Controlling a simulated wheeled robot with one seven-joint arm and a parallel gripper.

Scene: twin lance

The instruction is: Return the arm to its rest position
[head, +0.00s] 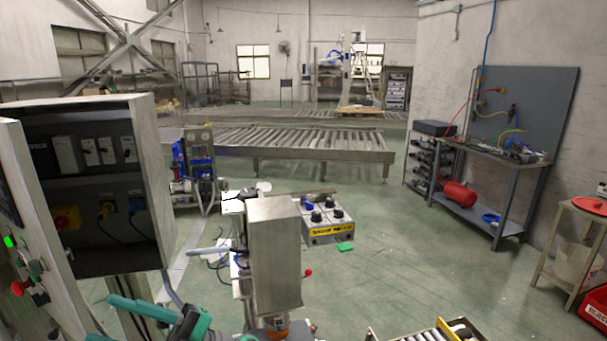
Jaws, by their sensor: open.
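My gripper (104,320) is at the bottom left of the head view. Its teal fingers point left and stand apart, with nothing seen between them. The lower finger and the rest of the arm are partly cut off by the bottom edge.
A metal box (275,255) stands close in front, near a control box with black knobs (330,222). A roller conveyor (425,334) is at the bottom edge. A workbench (490,150) stands at right. Green floor between is mostly free.

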